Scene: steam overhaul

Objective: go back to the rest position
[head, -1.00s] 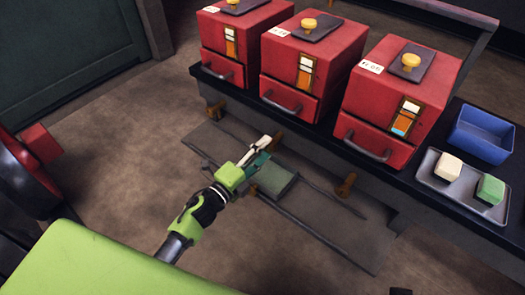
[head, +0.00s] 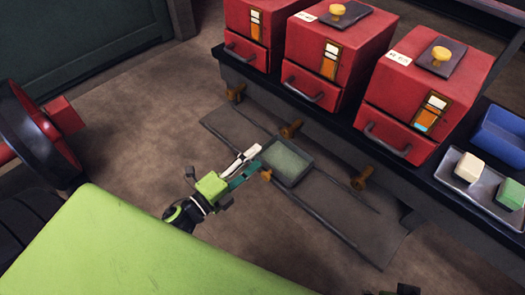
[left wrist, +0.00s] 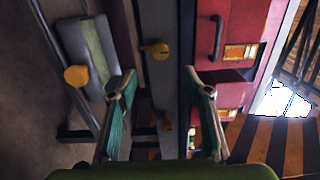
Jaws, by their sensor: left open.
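My left gripper (head: 259,157) is open and empty in the head view. It is over the floor at the near side of the low rack, with its fingertips beside a grey-green box (head: 287,162). In the left wrist view its two teal-padded fingers (left wrist: 160,82) stand wide apart with nothing between them. A small dark and green piece at the bottom edge of the head view may be part of my right gripper (head: 406,290); its fingers cannot be made out.
Red boxes with drawers (head: 338,60) stand on a dark bench. To their right are a blue bin (head: 505,135) and a grey tray (head: 455,183) with cream and green blocks. Brown knobs (head: 291,129) stick out below the bench. A red-and-black wheel (head: 30,135) stands at left.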

